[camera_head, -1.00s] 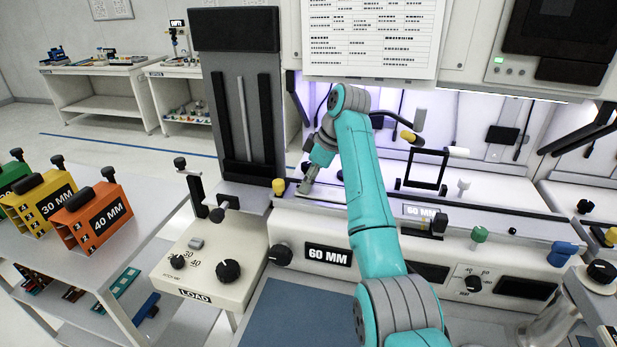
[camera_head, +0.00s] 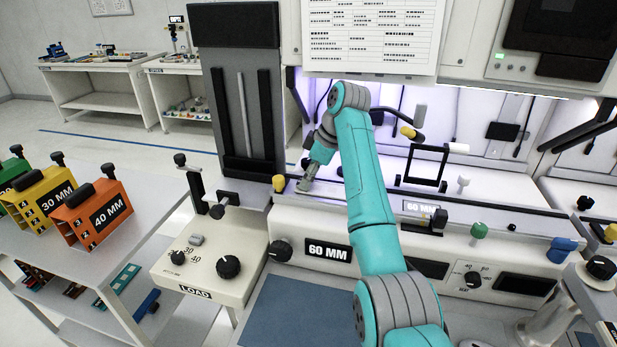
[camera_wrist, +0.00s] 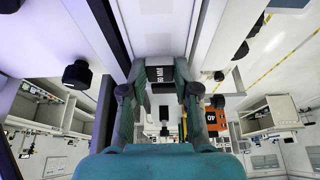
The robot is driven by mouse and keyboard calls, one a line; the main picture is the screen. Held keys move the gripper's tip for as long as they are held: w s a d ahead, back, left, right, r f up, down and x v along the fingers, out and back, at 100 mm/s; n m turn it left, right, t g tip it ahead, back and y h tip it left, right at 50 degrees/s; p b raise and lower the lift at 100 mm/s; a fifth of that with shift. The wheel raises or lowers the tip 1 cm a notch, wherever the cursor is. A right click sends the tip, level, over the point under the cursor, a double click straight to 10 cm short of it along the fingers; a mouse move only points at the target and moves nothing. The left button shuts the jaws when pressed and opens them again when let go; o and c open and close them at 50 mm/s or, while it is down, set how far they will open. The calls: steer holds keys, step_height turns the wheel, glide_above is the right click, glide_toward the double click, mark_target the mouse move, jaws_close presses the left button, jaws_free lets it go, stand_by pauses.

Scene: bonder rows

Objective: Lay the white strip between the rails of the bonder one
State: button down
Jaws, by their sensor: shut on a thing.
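The bonder with the 60 MM plate (camera_head: 329,253) stands in front of me, and its long rail track (camera_head: 372,208) runs left to right behind the front panel. My gripper (camera_head: 306,187) is low at the left end of this track, beside the dark column. In the wrist view my gripper (camera_wrist: 158,100) has its fingers a little apart. It is shut on the white strip, which is hardly visible at the fingertips. The frames do not show clearly whether the strip touches the rails.
A dark upright column (camera_head: 238,95) stands left of my gripper. A black frame (camera_head: 424,168) rises over the track to the right. The LOAD unit (camera_head: 210,262) is at the front left. An orange 40 MM magazine (camera_head: 93,215) stands on the left cart.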

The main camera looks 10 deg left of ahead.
steer(key=shift+f, duration=0.25)
steer(key=c, duration=0.8)
jaws_free()
steer(key=shift+r, duration=0.15)
